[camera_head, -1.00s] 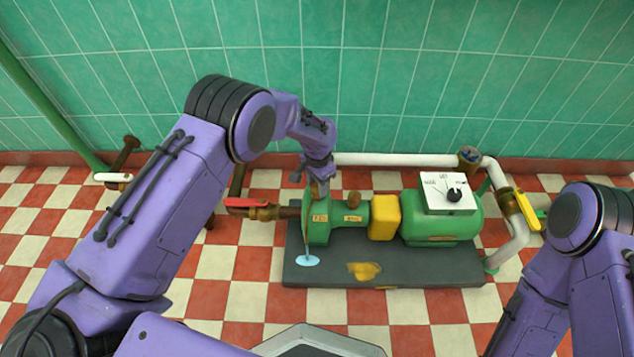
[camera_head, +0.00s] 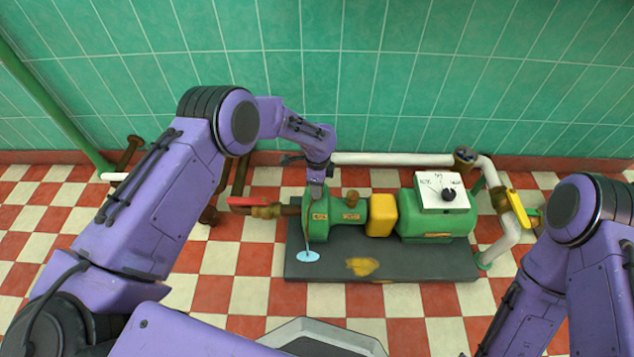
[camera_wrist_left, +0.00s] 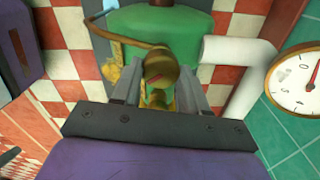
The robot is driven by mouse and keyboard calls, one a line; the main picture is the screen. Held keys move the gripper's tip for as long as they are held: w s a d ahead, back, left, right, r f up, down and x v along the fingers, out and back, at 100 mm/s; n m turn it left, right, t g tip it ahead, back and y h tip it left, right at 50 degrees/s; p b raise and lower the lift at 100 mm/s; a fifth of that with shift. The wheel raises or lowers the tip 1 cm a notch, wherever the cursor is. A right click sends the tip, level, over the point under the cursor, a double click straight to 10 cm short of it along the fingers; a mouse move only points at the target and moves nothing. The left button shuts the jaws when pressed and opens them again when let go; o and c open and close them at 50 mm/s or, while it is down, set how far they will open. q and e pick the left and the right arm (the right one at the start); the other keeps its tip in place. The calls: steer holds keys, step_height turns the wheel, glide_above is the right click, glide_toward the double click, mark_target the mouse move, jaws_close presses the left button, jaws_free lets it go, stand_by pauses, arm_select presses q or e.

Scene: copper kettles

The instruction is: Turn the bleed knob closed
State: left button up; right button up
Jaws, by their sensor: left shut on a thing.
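The bleed knob (camera_wrist_left: 162,66) is a round brass knob with a red mark on its face. In the left wrist view it sits between the two grey fingers of my left gripper (camera_wrist_left: 160,86), which is shut on it. In the head view my left gripper (camera_head: 316,188) points down at the top of the green pump (camera_head: 320,228), and the knob is hidden behind it.
A red-handled valve (camera_head: 249,203) is at left, a yellow-handled valve (camera_head: 520,208) at right. A round gauge (camera_wrist_left: 301,82) is close in the wrist view.

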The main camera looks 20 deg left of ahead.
arm_select(q)
steer(key=m, duration=0.3)
steer(key=shift+s+m, duration=0.1)
steer(key=shift+m, duration=2)
steer(key=o, duration=1.1)
steer(key=shift+c, duration=0.2)
step_height(320, 180, up, 10)
steer(key=p, duration=0.3)
steer(key=shift+r+p, duration=0.25)
steer(key=shift+p, duration=0.1)
